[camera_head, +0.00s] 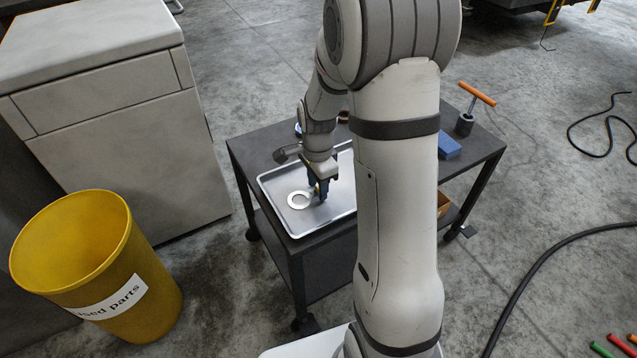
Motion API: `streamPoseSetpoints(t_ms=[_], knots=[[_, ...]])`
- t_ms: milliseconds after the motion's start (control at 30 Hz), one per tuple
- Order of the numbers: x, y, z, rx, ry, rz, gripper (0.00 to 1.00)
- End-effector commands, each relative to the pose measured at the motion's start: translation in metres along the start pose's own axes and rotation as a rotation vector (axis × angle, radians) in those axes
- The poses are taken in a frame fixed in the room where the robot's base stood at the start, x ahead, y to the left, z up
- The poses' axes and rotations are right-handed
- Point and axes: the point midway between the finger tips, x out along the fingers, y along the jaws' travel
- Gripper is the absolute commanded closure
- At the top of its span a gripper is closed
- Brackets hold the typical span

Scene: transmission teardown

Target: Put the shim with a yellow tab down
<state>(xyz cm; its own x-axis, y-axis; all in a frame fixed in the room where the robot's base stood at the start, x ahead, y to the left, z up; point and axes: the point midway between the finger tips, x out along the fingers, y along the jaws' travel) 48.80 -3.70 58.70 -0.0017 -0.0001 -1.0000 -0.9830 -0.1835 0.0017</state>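A pale ring-shaped shim (299,200) is at the left part of the metal tray (283,217), flat and just left of my gripper. My gripper (318,194) points down over the tray, its blue fingers at the shim's right side. A small yellow spot shows between the fingers, where the shim's tab may be. The view is too small to tell whether the fingers are closed on it, or whether the shim touches the tray. My arm hides the tray's right part.
The tray is on a dark cart (255,153). A blue block (448,147) and an orange-handled tool (477,94) are at the cart's right. A yellow bin (150,305) labelled for parts and a grey cabinet (125,150) stand left. Cables lie on the floor at right.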

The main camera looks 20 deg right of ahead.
Motion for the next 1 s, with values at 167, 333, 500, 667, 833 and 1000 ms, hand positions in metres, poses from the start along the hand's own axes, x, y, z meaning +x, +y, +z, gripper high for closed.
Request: streamPoseSetpoints(t_ms=[167,333,500,667,833,1000], knots=[[-0.024,-0.001,0.0,0.0,0.001,-0.003,0.6],[-0.062,-0.001,0.0,-0.001,0.001,-0.005,0.6],[-0.096,-0.001,0.0,-0.001,0.001,-0.004,0.6],[-0.116,0.0,0.0,-0.001,0.001,-0.002,0.6],[-0.128,0.006,0.004,-0.047,0.002,-0.006,0.6],[-0.149,0.041,0.022,-0.332,0.013,-0.029,0.6]])
